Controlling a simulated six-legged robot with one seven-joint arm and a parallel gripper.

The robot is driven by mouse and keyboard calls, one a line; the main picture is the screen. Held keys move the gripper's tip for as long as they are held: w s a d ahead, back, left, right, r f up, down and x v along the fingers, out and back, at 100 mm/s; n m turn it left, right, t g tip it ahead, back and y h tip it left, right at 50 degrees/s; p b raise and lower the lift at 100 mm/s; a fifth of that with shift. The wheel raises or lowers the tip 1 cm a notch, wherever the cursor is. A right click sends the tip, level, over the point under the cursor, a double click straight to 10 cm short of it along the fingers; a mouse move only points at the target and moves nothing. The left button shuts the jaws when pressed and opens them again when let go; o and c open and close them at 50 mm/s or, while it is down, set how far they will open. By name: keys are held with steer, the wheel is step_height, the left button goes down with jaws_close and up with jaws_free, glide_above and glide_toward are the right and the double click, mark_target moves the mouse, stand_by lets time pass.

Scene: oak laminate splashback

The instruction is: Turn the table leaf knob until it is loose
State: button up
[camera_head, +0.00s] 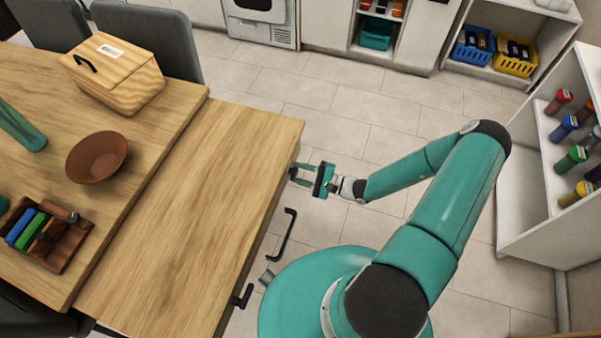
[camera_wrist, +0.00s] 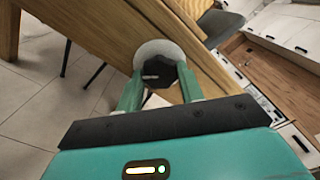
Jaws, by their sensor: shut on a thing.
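The table leaf (camera_head: 200,200) is a light wood panel beside the main tabletop. Its knob (camera_wrist: 158,74) is black and faceted with a white pointer mark, set on a pale round disc on the leaf's edge in the wrist view. My gripper (camera_wrist: 160,84) has its two green fingers on either side of the knob and is shut on it. In the head view my gripper (camera_head: 297,174) reaches the leaf's right edge near its far corner. The knob is mostly hidden there by the fingers. The white mark points to the left in the wrist view.
A black bar handle (camera_head: 287,235) and a smaller black handle (camera_head: 242,296) are on the leaf's right side. A brown bowl (camera_head: 97,157), a wooden box (camera_head: 112,75) and a wooden rack (camera_head: 50,236) stand on the main tabletop. Tiled floor is clear beyond my arm.

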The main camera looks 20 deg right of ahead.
steer(key=o, duration=1)
steer(key=v, duration=1.4)
steer(key=shift+r, duration=0.15)
